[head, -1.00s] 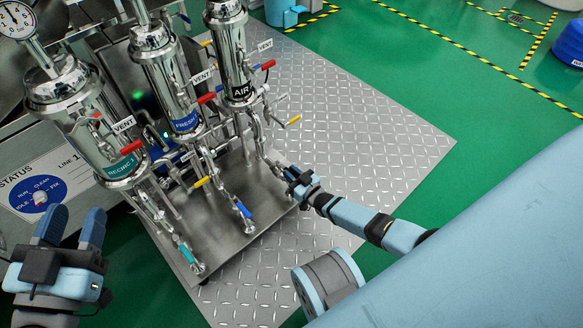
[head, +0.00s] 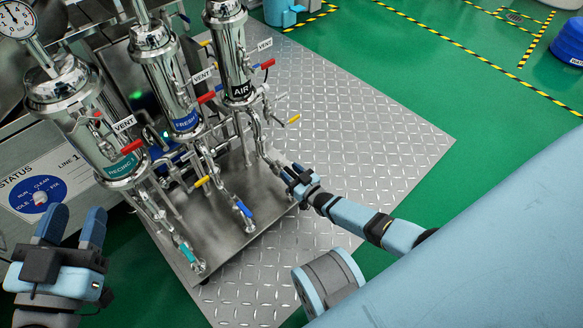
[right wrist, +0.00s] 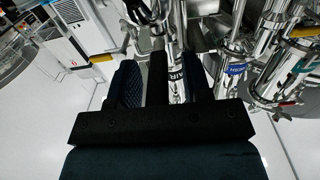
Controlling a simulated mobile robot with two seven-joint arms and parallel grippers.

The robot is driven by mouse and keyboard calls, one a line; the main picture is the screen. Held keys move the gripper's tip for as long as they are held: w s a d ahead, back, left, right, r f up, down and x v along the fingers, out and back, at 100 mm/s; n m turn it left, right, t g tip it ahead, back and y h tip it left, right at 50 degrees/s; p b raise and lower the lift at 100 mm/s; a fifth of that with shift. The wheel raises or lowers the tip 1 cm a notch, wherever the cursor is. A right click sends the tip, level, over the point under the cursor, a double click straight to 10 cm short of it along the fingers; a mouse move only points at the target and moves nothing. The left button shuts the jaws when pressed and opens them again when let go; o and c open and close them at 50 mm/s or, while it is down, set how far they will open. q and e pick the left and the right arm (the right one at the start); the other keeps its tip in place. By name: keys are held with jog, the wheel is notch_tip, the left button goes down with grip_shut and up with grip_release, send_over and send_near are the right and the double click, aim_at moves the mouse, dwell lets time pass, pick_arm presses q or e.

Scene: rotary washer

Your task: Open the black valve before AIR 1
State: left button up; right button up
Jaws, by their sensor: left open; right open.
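The AIR cylinder (head: 231,55) is the rightmost of three chrome cylinders. Its pipe runs down to the skid's right edge, where my right gripper (head: 289,174) is, open. The black valve is not clearly visible in the head view; the gripper covers that spot. In the right wrist view, the open fingers (right wrist: 160,82) stand either side of a dark upright bar (right wrist: 157,78); I cannot tell whether this is the valve handle or whether they touch it. My left gripper (head: 70,225) is open and empty at the lower left.
The FRESH cylinder (head: 181,100) and RECIRC 1 cylinder (head: 112,150) stand to the left. Red VENT handles, yellow handles, a blue handle (head: 244,209) and a teal handle (head: 187,253) are nearby. The tread-plate floor (head: 370,130) right of the skid is clear.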

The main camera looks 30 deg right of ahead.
jog(key=shift+s, duration=0.2)
pick_arm(q)
jog(key=shift+s+d+f+n+g+y+p, duration=0.2)
jog(key=shift+s+n+g+p, duration=0.3)
jog(key=shift+p, duration=0.35)
jog(key=shift+s+d+f+n+g+y+p, duration=0.1)
jog(key=shift+s+d+f+n+g+p, duration=0.15)
jog(key=shift+n+p, duration=0.5)
jog(key=shift+s+d+f+n+g+y+p, duration=0.15)
jog(key=shift+s+d+n+g+p, duration=0.25)
jog(key=shift+p, duration=0.5)
pick_arm(e)
jog(key=s+d, duration=0.2)
jog(key=s, duration=1.1)
jog(key=shift+d, duration=0.25)
pick_arm(q)
jog(key=shift+a+r+t, duration=0.15)
jog(key=shift+r+t, duration=0.05)
jog(key=shift+t, duration=0.05)
pick_arm(e)
jog(key=shift+s, duration=0.1)
